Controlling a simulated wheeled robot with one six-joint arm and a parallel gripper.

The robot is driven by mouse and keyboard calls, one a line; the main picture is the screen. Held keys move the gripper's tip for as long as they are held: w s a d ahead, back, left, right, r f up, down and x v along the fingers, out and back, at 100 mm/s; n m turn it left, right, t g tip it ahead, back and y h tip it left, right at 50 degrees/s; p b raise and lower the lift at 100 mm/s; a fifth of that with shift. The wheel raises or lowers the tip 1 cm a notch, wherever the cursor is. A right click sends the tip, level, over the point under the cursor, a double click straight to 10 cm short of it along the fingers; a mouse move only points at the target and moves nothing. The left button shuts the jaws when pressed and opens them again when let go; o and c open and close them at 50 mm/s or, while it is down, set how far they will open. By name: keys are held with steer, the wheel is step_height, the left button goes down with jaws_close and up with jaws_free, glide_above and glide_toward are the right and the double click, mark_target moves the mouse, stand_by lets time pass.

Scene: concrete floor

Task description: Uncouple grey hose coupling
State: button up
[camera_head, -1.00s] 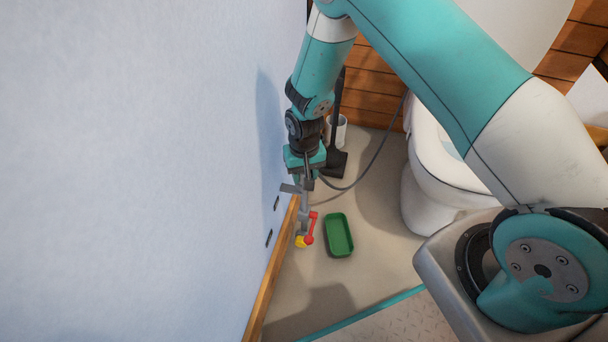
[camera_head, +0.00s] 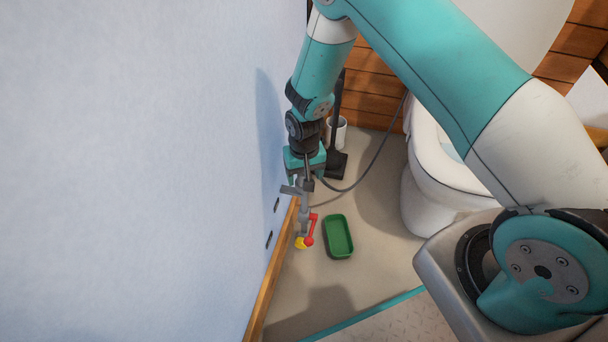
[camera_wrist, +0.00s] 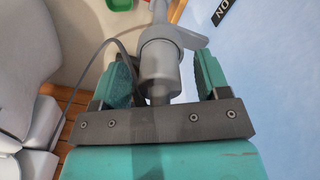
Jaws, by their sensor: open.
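The grey hose coupling (camera_wrist: 158,62) is a grey cylinder with a side lever (camera_wrist: 180,33), seen in the wrist view between the two teal fingers of my gripper (camera_wrist: 165,82). The fingers are open, with a visible gap on each side of the coupling. In the head view my gripper (camera_head: 305,180) points down near the blue-white wall, and the grey coupling and its pipe (camera_head: 304,206) show just below it. A red lever (camera_head: 311,230) and a yellow part (camera_head: 301,242) are at the pipe's lower end. A dark hose (camera_wrist: 95,62) curves away to the left in the wrist view.
A green tray (camera_head: 339,236) lies on the floor right of the pipe. The white toilet (camera_head: 420,190) stands further right. The wall (camera_head: 150,170) is close on the left, with a wooden skirting (camera_head: 268,290). A white cup (camera_head: 338,130) and a dark stand are behind the gripper.

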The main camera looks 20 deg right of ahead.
steer(key=shift+r+p, duration=3.35)
steer(key=shift+r, duration=0.9)
